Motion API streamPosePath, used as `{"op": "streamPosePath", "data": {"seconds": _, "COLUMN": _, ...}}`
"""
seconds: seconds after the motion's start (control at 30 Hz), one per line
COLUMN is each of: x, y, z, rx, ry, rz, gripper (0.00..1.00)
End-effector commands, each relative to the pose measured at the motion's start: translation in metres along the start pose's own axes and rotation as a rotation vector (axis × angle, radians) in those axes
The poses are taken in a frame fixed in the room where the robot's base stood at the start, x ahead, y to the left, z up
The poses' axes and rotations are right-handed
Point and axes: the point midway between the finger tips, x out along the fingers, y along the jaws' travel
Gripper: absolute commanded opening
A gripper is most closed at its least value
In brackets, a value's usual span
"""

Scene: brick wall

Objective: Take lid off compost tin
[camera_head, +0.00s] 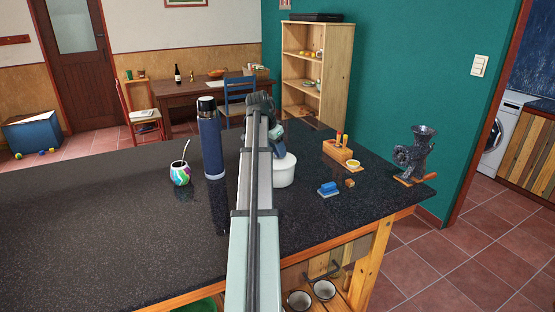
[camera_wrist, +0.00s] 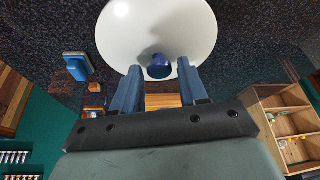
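The white compost tin (camera_head: 284,174) stands on the dark counter, partly hidden behind my arm in the head view. In the wrist view its round white lid (camera_wrist: 120,32) is seen from above, with a dark blue knob (camera_wrist: 159,68) at its middle. The lid is on the tin. My gripper (camera_wrist: 160,68) is open, with its two blue fingers over the lid, one on each side of the knob. Gaps show between the knob and both fingers. In the head view my gripper (camera_head: 278,140) is just above the tin; its fingertips are hard to make out there.
A blue flask (camera_head: 210,145) and a patterned mate cup (camera_head: 180,174) stand left of my arm. Right of the tin are a blue brush-like thing (camera_head: 328,189), a wooden holder (camera_head: 340,152) and a dark grinder (camera_head: 416,150). The left counter is clear.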

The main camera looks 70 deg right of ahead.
Motion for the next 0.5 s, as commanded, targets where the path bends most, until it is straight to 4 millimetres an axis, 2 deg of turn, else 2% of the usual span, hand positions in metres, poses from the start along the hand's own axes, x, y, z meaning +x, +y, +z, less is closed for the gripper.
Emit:
{"op": "streamPosePath", "data": {"seconds": 0.07, "x": -0.0001, "y": -0.0001, "z": 0.0, "rx": 0.0, "ry": 0.0, "rz": 0.0, "gripper": 0.35}}
{"op": "streamPosePath", "data": {"seconds": 0.43, "x": -0.0003, "y": 0.0, "z": 0.0, "rx": 0.0, "ry": 0.0, "rz": 0.0, "gripper": 0.0}}
{"op": "streamPosePath", "data": {"seconds": 0.5, "x": -0.0004, "y": 0.0, "z": -0.0001, "rx": 0.0, "ry": 0.0, "rz": 0.0, "gripper": 0.0}}
